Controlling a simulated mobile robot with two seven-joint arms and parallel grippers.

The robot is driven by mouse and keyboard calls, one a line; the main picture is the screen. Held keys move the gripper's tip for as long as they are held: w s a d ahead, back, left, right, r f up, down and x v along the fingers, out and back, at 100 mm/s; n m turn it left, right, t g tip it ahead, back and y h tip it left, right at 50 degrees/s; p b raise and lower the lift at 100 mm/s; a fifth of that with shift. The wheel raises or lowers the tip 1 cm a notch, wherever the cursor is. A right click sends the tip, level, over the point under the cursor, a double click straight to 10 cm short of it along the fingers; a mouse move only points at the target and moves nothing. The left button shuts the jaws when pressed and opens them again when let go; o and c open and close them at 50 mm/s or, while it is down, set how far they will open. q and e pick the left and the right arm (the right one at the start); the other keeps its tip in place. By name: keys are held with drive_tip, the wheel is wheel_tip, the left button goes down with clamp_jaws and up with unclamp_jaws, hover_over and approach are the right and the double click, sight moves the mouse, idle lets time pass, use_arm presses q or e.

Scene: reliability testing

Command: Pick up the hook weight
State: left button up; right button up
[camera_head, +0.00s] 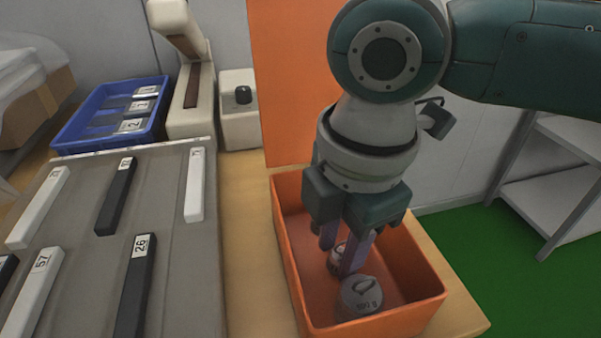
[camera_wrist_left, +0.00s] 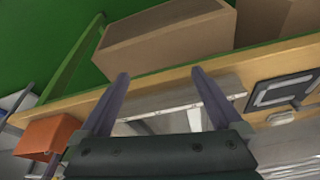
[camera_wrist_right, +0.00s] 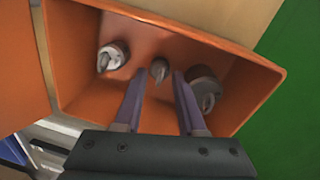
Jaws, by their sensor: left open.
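My right gripper (camera_head: 338,261) points down into the orange box (camera_head: 285,238), fingers apart. In the right wrist view, a small hook weight (camera_wrist_right: 159,69) lies beyond and between the fingertips (camera_wrist_right: 160,75), with a gap on each side. A larger weight (camera_wrist_right: 204,90) is to the right, partly behind the right finger, and a silver weight (camera_wrist_right: 112,56) is to the left. The head view shows a big grey weight (camera_head: 361,296) marked with a number near the box's front and a smaller weight (camera_head: 336,262) partly hidden by the fingers. My left gripper (camera_wrist_left: 160,74) is open and empty.
A blue tray (camera_head: 95,125) and a cream device (camera_head: 190,85) stand behind. The left wrist view shows a cardboard box (camera_wrist_left: 160,42).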

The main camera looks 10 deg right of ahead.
sight(338, 246)
clamp_jaws()
idle(0.5)
drive_tip(key=shift+r, duration=0.1)
wheel_tip(338, 246, up, 20)
drive_tip(key=p, duration=0.4)
drive_tip(key=shift+p, duration=0.4)
